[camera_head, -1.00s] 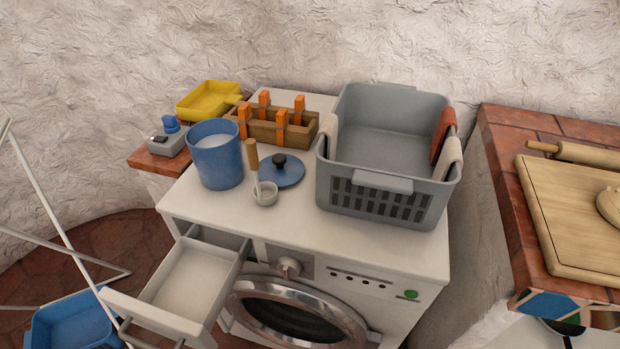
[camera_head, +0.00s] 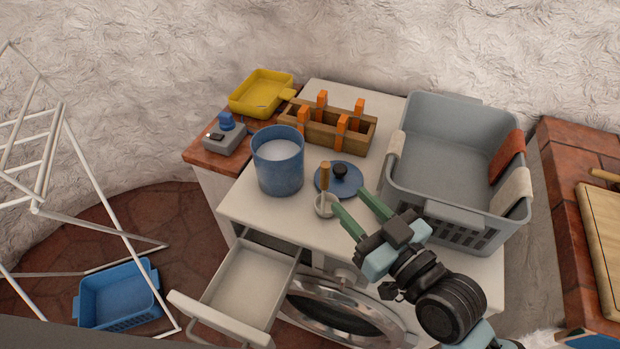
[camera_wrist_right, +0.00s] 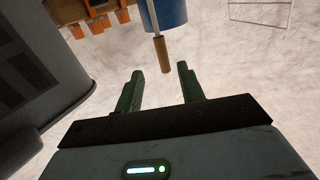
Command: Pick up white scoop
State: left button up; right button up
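The white scoop (camera_head: 325,209) stands on top of the washing machine, its small round cup down and its wooden handle (camera_head: 324,176) pointing up. In the right wrist view the wooden handle (camera_wrist_right: 162,55) shows beyond and between the fingertips; the cup is not clear there. My right gripper (camera_head: 354,204) is open and empty, with two green fingers apart, just right of the scoop in the head view. It also shows open in the right wrist view (camera_wrist_right: 158,78). My left gripper is not in view.
A blue bucket (camera_head: 279,168) with white contents stands left of the scoop, a blue lid (camera_head: 349,183) behind it. A grey laundry basket (camera_head: 455,215) stands close on the right. A wooden peg box (camera_head: 352,142) is at the back. The detergent drawer (camera_head: 245,290) is pulled out in front.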

aim_at(328, 181)
jog(key=shift+p+x, duration=0.35)
jog(key=shift+x, duration=3.9)
jog(key=shift+s+a+f, duration=0.1)
jog(key=shift+s+f, duration=0.05)
grip_shut()
